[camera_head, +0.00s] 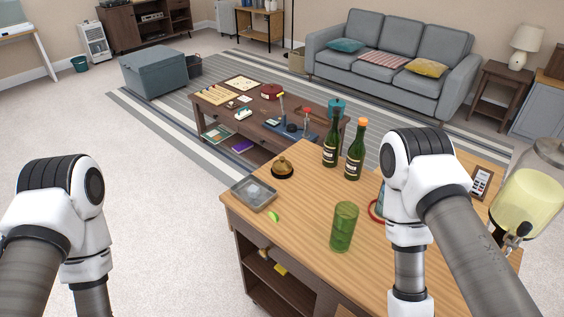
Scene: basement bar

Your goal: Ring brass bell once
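The brass bell (283,167) is a small golden dome on a dark base. It stands upright near the back left edge of the wooden bar counter (300,222). Nothing of mine touches it. My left arm comes in from the left over the carpet, well away from the bell, and its gripper is below the frame. My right arm reaches over the right side of the counter, and its gripper is also out of the frame.
A green glass (343,227) stands nearer. A drink dispenser (527,195) is at far right.

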